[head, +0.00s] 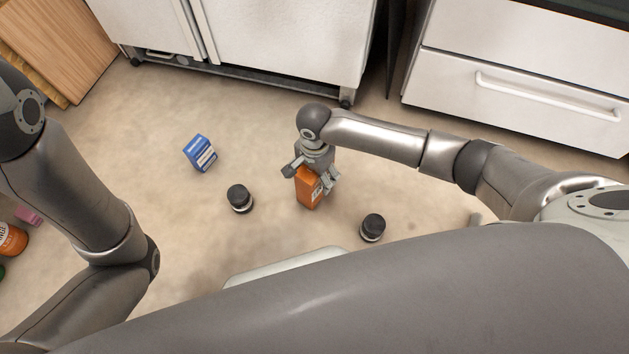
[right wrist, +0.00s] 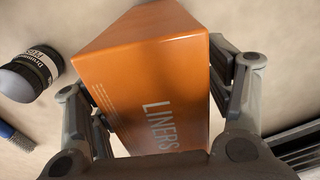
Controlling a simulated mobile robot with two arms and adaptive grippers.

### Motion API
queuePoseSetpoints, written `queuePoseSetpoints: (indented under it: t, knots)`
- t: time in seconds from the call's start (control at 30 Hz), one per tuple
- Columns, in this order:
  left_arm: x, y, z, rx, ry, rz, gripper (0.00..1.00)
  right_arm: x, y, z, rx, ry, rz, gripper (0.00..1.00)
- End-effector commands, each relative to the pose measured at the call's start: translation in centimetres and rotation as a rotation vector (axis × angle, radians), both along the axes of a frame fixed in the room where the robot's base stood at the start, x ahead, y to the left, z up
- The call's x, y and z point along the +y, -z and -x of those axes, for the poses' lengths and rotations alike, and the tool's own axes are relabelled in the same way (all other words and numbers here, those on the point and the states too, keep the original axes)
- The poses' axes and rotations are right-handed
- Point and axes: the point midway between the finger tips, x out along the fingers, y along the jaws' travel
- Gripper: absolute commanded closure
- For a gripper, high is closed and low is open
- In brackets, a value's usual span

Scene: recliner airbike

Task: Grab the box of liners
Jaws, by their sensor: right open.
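The box of liners (head: 309,192) is orange and stands on the floor in the middle of the head view. In the right wrist view the orange box (right wrist: 150,60) fills the middle, with the word LINERS on one side. My right gripper (head: 314,178) is over the box from above. Its fingers (right wrist: 165,105) are open, one on either side of the box. I cannot tell if either finger touches it. My left arm shows at the left of the head view, but its gripper is out of view.
Dark-topped jars stand left (head: 240,198) and right (head: 372,228) of the box. A blue box (head: 200,153) lies farther left. A white cabinet (head: 285,40) and a drawer unit (head: 520,85) close off the back. An orange container (head: 12,240) is at the far left.

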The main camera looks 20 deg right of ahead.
Motion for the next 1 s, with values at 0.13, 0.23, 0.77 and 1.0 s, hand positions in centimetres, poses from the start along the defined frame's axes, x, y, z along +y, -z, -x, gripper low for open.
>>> queuePoseSetpoints:
  t: [0.13, 0.23, 0.77, 1.0]
  knots:
    - [0.0, -0.07, 0.02, 0.0, 0.0, 0.0, 0.6, -0.01, -0.06, -0.02, 0.0, 0.0, 0.0, 0.26]
    - [0.0, -0.06, 0.01, 0.0, 0.0, 0.0, 0.6, -0.01, -0.06, -0.02, 0.0, 0.0, 0.0, 0.34]
    - [-0.02, -0.05, -0.02, 0.0, 0.001, 0.0, 0.6, 0.03, -0.09, -0.03, -0.001, 0.0, -0.001, 0.81]
    - [0.01, -0.45, 0.0, -0.002, 0.002, 0.001, 0.6, 0.06, -0.76, -0.05, -0.001, 0.0, -0.002, 0.81]
